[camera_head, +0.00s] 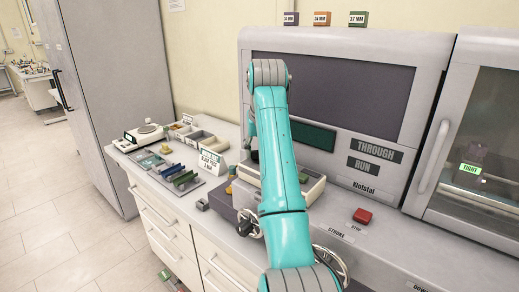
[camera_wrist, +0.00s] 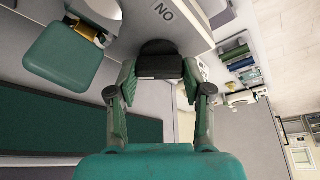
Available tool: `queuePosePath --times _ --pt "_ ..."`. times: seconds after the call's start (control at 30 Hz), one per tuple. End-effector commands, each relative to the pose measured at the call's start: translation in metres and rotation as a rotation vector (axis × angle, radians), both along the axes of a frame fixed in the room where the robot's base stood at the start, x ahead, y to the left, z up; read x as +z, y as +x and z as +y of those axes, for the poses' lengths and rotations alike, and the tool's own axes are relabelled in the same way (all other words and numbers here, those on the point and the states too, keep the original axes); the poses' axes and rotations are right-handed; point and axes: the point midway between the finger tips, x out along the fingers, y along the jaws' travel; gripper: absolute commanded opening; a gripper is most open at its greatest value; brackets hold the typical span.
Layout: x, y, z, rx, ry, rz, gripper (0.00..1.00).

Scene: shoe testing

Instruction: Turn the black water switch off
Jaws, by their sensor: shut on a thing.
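The black water switch (camera_wrist: 160,60) shows at the top middle of the wrist view, on the pale grey machine panel. A label whose letters look like "NO" from this angle sits just above it. My gripper (camera_wrist: 160,76) has a finger on each side of the switch and is shut on it. The inner faces of the fingers and the back of the switch are hard to see. In the head view my teal arm covers the gripper and the switch.
A green block on a brass-coloured stem (camera_wrist: 65,58) is left of the gripper in the wrist view. In the head view a red stop button (camera_head: 362,216) sits right of my arm. Trays and a scale (camera_head: 146,134) stand on the left counter. Floor at left is clear.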

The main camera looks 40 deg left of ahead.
Motion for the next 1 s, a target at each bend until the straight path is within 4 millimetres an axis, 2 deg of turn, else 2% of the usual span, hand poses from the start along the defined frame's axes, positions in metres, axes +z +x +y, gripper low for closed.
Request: queuePosePath --times 0.6,1.0 --pt "0.0004 0.0026 -0.0018 0.483 0.0 0.0 0.15" --pt "0.0006 0.0034 -0.0018 0.684 0.0 0.0 0.15"
